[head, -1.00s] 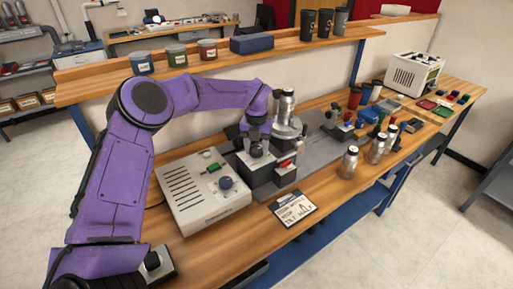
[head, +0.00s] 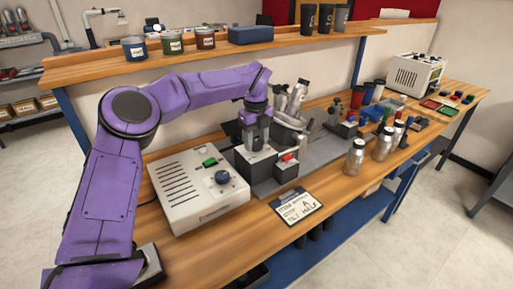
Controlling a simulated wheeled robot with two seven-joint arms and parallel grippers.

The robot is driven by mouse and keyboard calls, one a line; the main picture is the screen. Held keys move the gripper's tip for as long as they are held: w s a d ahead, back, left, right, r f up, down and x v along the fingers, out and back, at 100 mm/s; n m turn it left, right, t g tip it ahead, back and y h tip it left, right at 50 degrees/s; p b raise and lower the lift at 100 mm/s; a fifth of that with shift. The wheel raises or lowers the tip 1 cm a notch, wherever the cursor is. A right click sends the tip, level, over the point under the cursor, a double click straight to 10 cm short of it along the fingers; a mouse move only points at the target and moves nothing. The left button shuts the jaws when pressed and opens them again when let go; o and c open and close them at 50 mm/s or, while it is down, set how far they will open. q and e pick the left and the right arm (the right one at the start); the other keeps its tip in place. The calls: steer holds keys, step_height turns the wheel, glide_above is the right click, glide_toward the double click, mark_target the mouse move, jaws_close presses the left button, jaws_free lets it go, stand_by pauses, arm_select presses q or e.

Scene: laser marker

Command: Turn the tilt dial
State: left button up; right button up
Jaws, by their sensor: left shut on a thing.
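My left gripper (head: 256,147) points down over the top of the dark block (head: 255,165) at the front of the marker. It is shut on what appears to be the tilt dial, which the fingers mostly hide. Just behind, a silver bottle (head: 296,97) sits in the marker's holder (head: 287,138), leaning to the right. A red button (head: 288,158) shows on the smaller block beside the gripper. A card (head: 297,206) in front carries writing that seems to include "A" and "TILT HALF". My right gripper is not in view.
A white control box (head: 196,190) with a dark knob and green switch stands left of the marker, under my left arm. Several silver bottles (head: 354,158) stand at the right. A shelf (head: 205,54) with cans and cups runs behind. The front bench edge is mostly clear.

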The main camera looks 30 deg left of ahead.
mark_target(255, 142)
arm_select(q)
steer(key=n+b, duration=0.4)
steer(key=shift+a+f+n, duration=0.1)
steer(key=shift+f+n, duration=0.15)
steer(key=shift+n, duration=0.05)
steer(key=shift+r+n+b, duration=0.2)
steer(key=shift+n+b, duration=1.6)
steer(key=shift+n, duration=0.2)
steer(key=o, duration=1)
steer(key=shift+o, duration=0.2)
step_height(255, 142, up, 11)
steer(key=p, duration=0.3)
steer(key=shift+f+p, duration=0.2)
steer(key=shift+p, duration=0.15)
